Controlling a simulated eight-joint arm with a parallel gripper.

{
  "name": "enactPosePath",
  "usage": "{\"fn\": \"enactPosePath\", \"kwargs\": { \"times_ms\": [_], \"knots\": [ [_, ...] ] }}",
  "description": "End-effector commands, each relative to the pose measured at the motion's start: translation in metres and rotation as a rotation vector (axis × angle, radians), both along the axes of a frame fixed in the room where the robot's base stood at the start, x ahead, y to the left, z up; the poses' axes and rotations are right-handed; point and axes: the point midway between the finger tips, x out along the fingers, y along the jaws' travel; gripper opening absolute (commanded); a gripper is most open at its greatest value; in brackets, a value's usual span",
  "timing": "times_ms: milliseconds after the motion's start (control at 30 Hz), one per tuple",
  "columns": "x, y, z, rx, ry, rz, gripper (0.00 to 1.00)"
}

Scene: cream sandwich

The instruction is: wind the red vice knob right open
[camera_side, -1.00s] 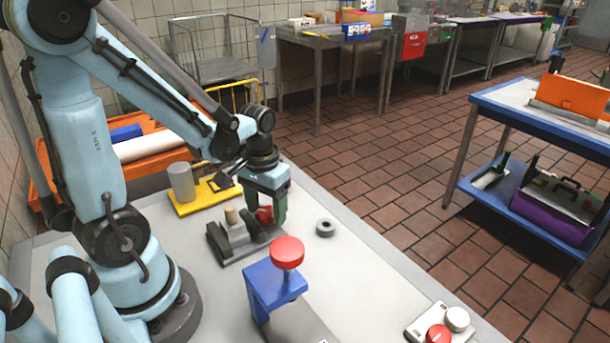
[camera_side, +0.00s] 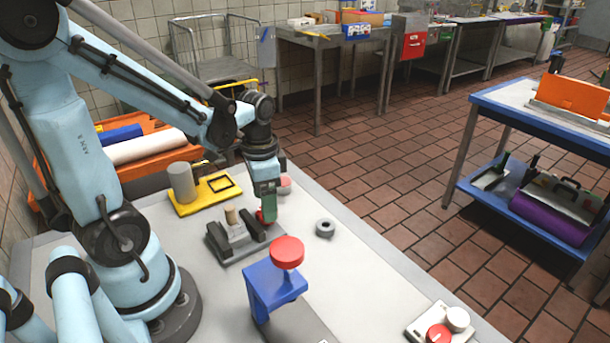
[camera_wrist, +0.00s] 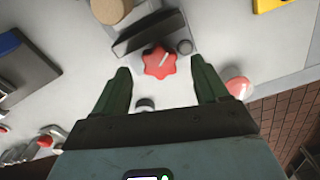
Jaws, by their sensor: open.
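The vice has a grey base (camera_side: 237,253) and dark jaws, with a tan cylinder (camera_side: 231,216) standing at it. Its red knob (camera_wrist: 159,63) is star-shaped with a white line in the wrist view, beside a dark jaw (camera_wrist: 148,34). In the side view the knob (camera_side: 261,217) is mostly hidden by my green fingers. My gripper (camera_wrist: 160,78) is open. Its two fingertips lie to the left and right of the knob, with gaps on both sides. I cannot tell how deep the fingers reach around it.
A blue stand with a red round top (camera_side: 287,252) rises in front. A pinkish-red round piece (camera_side: 284,185) is behind my gripper. A yellow frame (camera_side: 209,198) sits behind the vice. The table's right part is mostly clear.

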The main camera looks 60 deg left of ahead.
Motion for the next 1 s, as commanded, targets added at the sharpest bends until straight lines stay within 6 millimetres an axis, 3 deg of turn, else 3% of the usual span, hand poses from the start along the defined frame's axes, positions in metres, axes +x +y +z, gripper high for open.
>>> {"fn": "enactPosePath", "kwargs": {
  "times_ms": [733, 1000],
  "knots": [
    [-0.001, 0.0, 0.101, -0.001, 0.001, 0.008, 0.73],
    [0.0, -0.001, 0.098, -0.001, 0.0, 0.316, 0.73]
  ]
}}
